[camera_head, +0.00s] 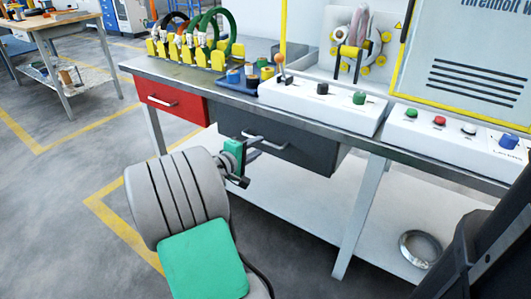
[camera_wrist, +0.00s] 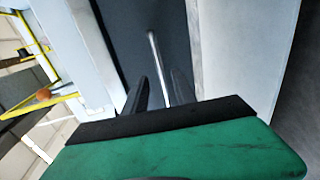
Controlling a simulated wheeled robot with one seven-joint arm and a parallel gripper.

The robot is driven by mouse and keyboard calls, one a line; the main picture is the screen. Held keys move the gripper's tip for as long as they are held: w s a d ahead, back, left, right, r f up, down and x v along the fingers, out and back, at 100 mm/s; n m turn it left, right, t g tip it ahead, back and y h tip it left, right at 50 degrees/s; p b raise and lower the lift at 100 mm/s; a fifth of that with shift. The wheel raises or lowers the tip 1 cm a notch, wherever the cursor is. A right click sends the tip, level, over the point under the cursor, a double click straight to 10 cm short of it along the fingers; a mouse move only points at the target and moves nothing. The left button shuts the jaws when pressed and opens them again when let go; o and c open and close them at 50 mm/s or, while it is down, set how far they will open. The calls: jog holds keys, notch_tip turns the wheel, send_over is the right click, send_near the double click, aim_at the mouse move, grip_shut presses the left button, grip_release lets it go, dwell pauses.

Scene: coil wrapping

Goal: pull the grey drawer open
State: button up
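The grey drawer (camera_head: 312,148) sits under the workbench top, right of the red drawer, and looks closed. Its silver bar handle (camera_head: 277,143) runs along the front. My gripper (camera_head: 257,148) is right at the left part of the handle, partly covering it. In the wrist view the dark drawer front (camera_wrist: 122,42) fills the upper middle, with the handle (camera_wrist: 154,55) running down between the two dark fingers of my gripper (camera_wrist: 160,85). The fingers stand apart with a gap around the thin bar. I cannot tell whether either finger touches it.
The red drawer (camera_head: 172,101) is to the left. Above, the workbench top (camera_head: 150,68) carries coils on yellow holders and a white control box (camera_head: 318,100). A white lower shelf (camera_head: 390,215) holds a metal ring (camera_head: 420,248). Floor in front is open.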

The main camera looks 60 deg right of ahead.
aim_at(265, 141)
jog(key=b+x, duration=0.1)
jog(key=x, duration=0.4)
jog(key=shift+d+f, duration=0.1)
jog(key=shift+d, duration=0.25)
grip_shut()
dwell(1.0)
